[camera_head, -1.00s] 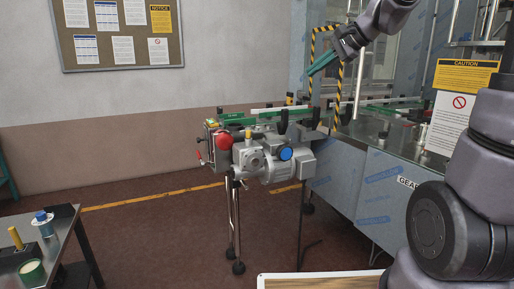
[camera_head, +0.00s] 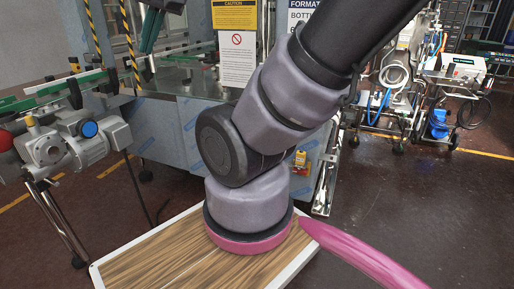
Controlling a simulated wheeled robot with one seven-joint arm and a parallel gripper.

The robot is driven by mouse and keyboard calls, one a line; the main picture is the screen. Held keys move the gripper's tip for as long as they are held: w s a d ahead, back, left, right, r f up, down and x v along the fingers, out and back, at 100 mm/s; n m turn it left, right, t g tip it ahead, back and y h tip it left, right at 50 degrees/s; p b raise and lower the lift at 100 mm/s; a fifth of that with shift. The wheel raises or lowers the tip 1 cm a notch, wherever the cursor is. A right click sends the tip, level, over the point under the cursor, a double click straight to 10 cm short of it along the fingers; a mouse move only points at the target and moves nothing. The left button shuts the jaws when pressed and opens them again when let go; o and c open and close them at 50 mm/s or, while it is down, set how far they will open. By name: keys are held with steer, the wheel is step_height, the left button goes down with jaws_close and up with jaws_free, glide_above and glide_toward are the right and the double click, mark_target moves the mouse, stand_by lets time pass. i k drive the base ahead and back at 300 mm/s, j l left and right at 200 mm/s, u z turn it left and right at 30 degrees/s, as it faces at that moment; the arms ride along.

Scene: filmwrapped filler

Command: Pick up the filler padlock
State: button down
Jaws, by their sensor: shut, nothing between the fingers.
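My gripper (camera_head: 148,44) shows at the top left of the head view, with its upper part cut off by the frame edge. Its green fingers are together and hold nothing. They hang in front of the filling machine, above the conveyor's right part. A small yellow and red item (camera_head: 300,159) sits at the right end of the machine's cabinet, just right of my arm. It is too small to tell whether it is the padlock. My gripper is far to the left of it and higher. My arm hides part of the cabinet front.
The filler's steel cabinet (camera_head: 180,120) stands ahead, with a caution sign (camera_head: 235,15) above it. A conveyor with a grey motor (camera_head: 55,148) juts out at left. A cart with hoses (camera_head: 395,85) and a blue pump (camera_head: 438,122) stand at right. The floor at right is clear.

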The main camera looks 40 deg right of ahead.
mark_target(300, 156)
steer(key=l+z, duration=0.2)
steer(key=z, duration=1.5)
steer(key=u, duration=3.2)
steer(key=z, duration=3.2)
